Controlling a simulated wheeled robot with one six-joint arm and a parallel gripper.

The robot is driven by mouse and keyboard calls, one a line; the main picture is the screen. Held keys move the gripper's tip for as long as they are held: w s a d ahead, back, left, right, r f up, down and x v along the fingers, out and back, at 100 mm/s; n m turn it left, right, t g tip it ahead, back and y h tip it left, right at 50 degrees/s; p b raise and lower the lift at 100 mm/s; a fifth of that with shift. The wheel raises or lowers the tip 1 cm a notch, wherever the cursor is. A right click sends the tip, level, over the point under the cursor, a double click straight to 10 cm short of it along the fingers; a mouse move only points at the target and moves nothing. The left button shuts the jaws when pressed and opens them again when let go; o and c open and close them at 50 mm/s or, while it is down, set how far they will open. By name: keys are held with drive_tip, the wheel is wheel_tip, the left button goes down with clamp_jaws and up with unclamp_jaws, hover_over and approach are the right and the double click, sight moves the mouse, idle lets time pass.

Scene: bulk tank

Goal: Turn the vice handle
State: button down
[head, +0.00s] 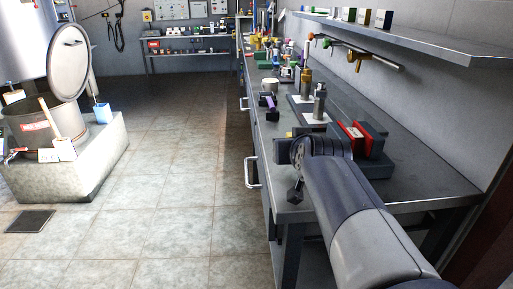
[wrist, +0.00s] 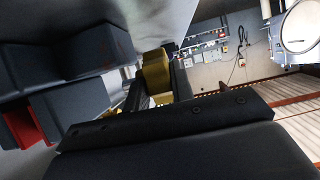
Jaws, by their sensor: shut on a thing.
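The vice (head: 371,158) is a dark blue-grey block with red jaw faces, standing on the workbench in the head view. In the wrist view the vice (wrist: 70,55) fills the left side, with a red strip low at the far left. A brass-yellow piece, which looks like the vice handle (wrist: 155,66), shows in the upper middle of the wrist view. My gripper (wrist: 156,92) is shut on it, with dark finger parts beside the yellow piece. In the head view my arm hides most of the gripper and of the handle.
The grey workbench (head: 430,182) runs along the right wall below a shelf (head: 430,38). Metal cylinders (head: 319,101), a mug (head: 269,85) and small tools stand beyond the vice. A tank on a concrete plinth (head: 85,168) is at the left. The tiled floor (head: 165,180) between is clear.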

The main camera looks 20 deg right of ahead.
drive_tip(key=shift+t+b, duration=0.4)
drive_tip(key=shift+b, duration=0.35)
drive_tip(key=c, duration=1.2)
unclamp_jaws()
drive_tip(key=shift+s, duration=0.1)
